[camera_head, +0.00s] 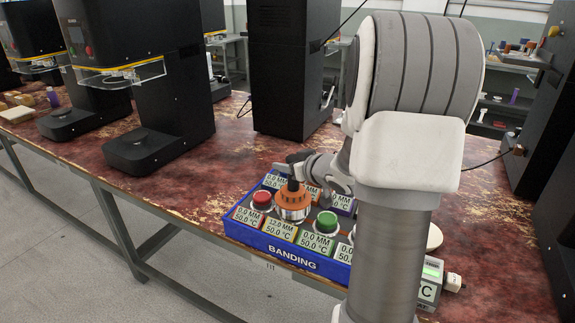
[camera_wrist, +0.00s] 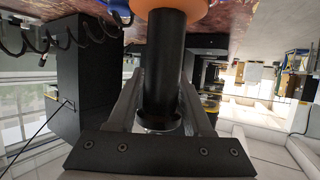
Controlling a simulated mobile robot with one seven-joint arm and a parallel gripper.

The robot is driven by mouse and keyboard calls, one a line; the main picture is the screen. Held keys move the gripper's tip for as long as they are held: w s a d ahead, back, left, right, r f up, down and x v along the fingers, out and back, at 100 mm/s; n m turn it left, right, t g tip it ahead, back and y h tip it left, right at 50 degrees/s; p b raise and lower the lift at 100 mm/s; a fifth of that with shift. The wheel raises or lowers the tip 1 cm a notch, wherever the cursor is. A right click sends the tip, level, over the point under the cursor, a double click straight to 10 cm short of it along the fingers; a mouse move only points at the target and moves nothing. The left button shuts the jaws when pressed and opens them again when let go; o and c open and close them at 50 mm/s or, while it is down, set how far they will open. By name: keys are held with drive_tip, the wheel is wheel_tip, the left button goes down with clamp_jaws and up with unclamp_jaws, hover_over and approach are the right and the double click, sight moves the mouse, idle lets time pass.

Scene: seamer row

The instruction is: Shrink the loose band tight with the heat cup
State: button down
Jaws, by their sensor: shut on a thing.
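My gripper (camera_head: 295,168) is shut on the black handle (camera_wrist: 165,65) of the heat cup. The cup's orange body (camera_head: 293,198) sits low over one station of the blue BANDING tray (camera_head: 245,232), with a pale ring at its foot. The display in front of that station (camera_head: 280,228) reads 12.0 MM and 50.0 °C. In the wrist view the orange body (camera_wrist: 168,4) shows at the top edge, beyond the handle. The loose band and whatever is under the cup are hidden. A red-topped piece (camera_head: 262,199) and a green-topped piece (camera_head: 326,221) stand at either side.
Other displays on the tray read 0.0 MM, and my arm hides its right part. Black seamer machines (camera_head: 160,80) stand at the left, and a tall black cabinet (camera_head: 290,70) stands behind. The worn red tabletop (camera_head: 220,160) is clear between the tray and the seamers.

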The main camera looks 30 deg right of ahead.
drive_tip(key=shift+f, duration=0.55)
drive_tip(key=shift+f+b, duration=0.4)
drive_tip(key=shift+b, duration=0.1)
idle(1.1)
wheel_tip(320, 180, up, 6)
drive_tip(key=p, duration=0.6)
drive_tip(key=shift+p, duration=0.35)
idle(0.9)
drive_tip(key=shift+f+b, duration=1.75)
drive_tip(key=shift+f, duration=0.8)
